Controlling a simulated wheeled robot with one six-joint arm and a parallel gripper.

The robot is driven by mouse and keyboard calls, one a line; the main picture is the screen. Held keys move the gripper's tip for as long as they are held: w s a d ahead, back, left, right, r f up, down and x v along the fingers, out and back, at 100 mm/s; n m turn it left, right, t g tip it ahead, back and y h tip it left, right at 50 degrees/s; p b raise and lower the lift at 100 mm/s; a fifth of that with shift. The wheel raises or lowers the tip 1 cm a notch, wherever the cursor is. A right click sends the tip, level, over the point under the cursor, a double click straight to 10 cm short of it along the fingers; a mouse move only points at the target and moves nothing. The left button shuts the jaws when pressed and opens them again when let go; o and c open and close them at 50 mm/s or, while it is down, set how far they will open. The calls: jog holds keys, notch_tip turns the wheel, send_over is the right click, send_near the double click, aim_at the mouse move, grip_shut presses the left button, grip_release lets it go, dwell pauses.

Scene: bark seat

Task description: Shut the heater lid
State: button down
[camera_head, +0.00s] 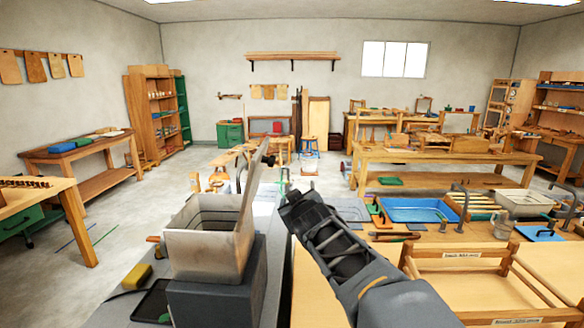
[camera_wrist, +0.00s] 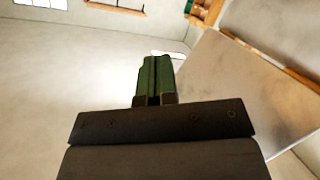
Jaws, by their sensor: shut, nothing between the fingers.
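The heater (camera_head: 205,255) is a pale metal box on a dark grey base, left of centre in the head view. Its lid (camera_head: 250,205) stands open, raised steeply along the right side of the box, and I see it nearly edge-on.
A yellow block (camera_head: 136,276) and a dark tray (camera_head: 153,302) lie left of the heater. To the right, a bench holds a blue tray (camera_head: 447,212), tools and a wooden frame (camera_head: 480,265). Open floor (camera_head: 75,265) shows at left.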

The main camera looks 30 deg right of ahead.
jog(key=w+d+r+n+t+y+b, duration=0.1)
jog(key=w+d+r+n+t+y, duration=0.2)
jog(key=r+n+t+y, duration=0.25)
jog(key=w+d+r+n+t+y, duration=0.2)
jog(key=d+r+n+y, duration=0.1)
jog(key=r+n+y, duration=0.4)
jog(key=s+d+f+n+g+y, duration=0.4)
jog(key=s+f+n+g+y, duration=0.3)
jog(key=n+g+y, duration=0.65)
jog(key=w+a+r+n+h+p, duration=0.1)
jog(key=w+a+r, duration=0.1)
jog(key=a, duration=0.3)
jog(key=w+a+r+n+t+h+p, duration=0.1)
jog(key=w+a+r+h+p, duration=0.1)
jog(key=a, duration=0.4)
jog(key=shift+w+a+t+h, duration=0.25)
jog(key=shift+w+t+h, duration=0.05)
jog(key=shift+w, duration=0.3)
jog(key=shift+r, duration=0.1)
